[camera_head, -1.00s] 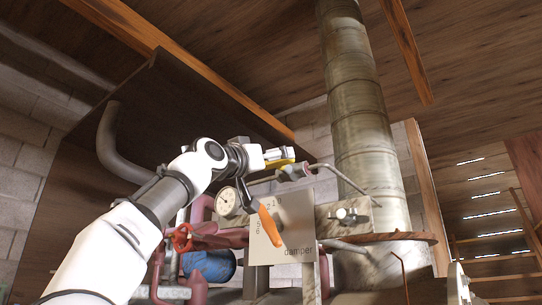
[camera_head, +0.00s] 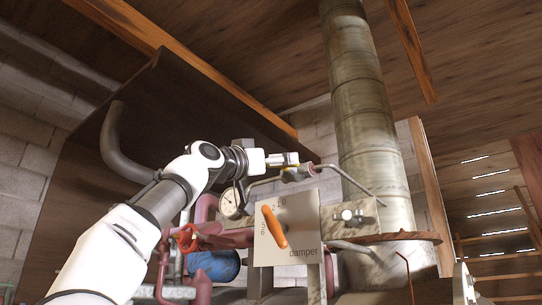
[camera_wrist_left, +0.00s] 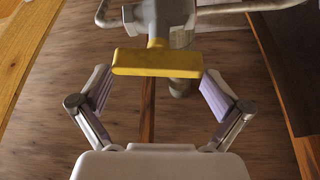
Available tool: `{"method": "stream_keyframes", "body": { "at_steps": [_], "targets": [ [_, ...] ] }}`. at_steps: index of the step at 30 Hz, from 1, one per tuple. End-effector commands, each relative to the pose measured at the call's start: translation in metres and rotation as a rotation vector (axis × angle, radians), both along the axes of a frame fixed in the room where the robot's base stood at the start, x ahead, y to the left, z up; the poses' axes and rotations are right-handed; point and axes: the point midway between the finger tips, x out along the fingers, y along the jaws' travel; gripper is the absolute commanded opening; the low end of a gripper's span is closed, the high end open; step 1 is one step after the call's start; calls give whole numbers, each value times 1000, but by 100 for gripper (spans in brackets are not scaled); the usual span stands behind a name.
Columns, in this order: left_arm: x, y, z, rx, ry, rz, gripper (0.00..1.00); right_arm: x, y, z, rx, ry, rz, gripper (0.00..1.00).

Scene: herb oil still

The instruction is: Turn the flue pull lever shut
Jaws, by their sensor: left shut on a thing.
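An orange lever (camera_head: 273,227) sits on a pale plate (camera_head: 303,232) marked "damper" with numbers. It slants from upper left to lower right. My left gripper (camera_head: 292,163) is above this plate, apart from the orange lever, beside a bent grey pipe. In the head view the handle is mostly hidden by the gripper.
A pressure dial (camera_head: 230,203) and a red handwheel (camera_head: 186,238) are left of the plate. A tall metal flue pipe (camera_head: 362,120) rises behind it on the right. A dark hood (camera_head: 185,115) hangs above my left arm.

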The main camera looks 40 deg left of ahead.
Motion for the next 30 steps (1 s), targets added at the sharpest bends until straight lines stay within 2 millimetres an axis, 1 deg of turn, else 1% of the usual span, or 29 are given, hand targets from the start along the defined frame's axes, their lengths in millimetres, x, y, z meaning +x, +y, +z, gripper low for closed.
{"method": "stream_keyframes", "body": {
  "at_steps": [1, 14, 30],
  "targets": [
    [3, 1, 0, 34, 10, -1, 63, 0, 0, 4, 0, 0, 0, 93],
    [3, 2, 2, 434, 53, -1, 63, 0, 0, 28, 0, 0, 0, 93],
    [2, 3, 5, 945, 108, 5, 63, 0, 0, 70, 0, 0, 0, 93]
  ]
}}
